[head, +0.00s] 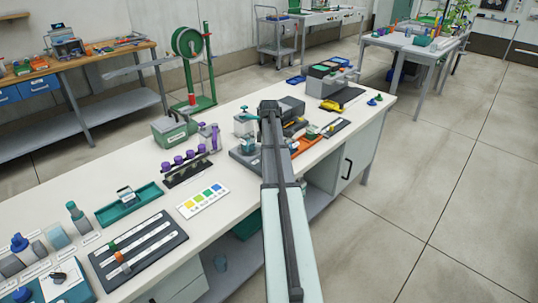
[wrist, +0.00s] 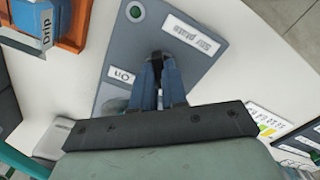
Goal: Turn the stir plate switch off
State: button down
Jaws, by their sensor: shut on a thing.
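The grey stir plate (head: 240,157) stands on the white bench in the head view, partly behind my arm. In the wrist view the stir plate (wrist: 205,62) lies under my gripper, with a "Stir plate" label, a small label that seems to read "ON", and a round green spot at its edge. My gripper (wrist: 160,62) points down at the plate between these labels. Its blue fingers are close together, shut on the switch, which they hide; its position cannot be read. In the head view my arm hides the fingertips.
An orange holder (wrist: 68,28) with a "Drip" label is near the plate in the wrist view. A rack of purple-capped bottles (head: 187,172), a colour chart card (head: 203,200) and a green tray (head: 129,204) stand left of the plate. Bare bench top lies between them.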

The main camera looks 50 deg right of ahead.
jog(key=shift+n, duration=0.6)
jog(key=c, duration=1.2)
grip_release()
jog(key=shift+o, duration=0.2)
jog(key=shift+r, duration=0.1)
notch_tip(320, 180, up, 14)
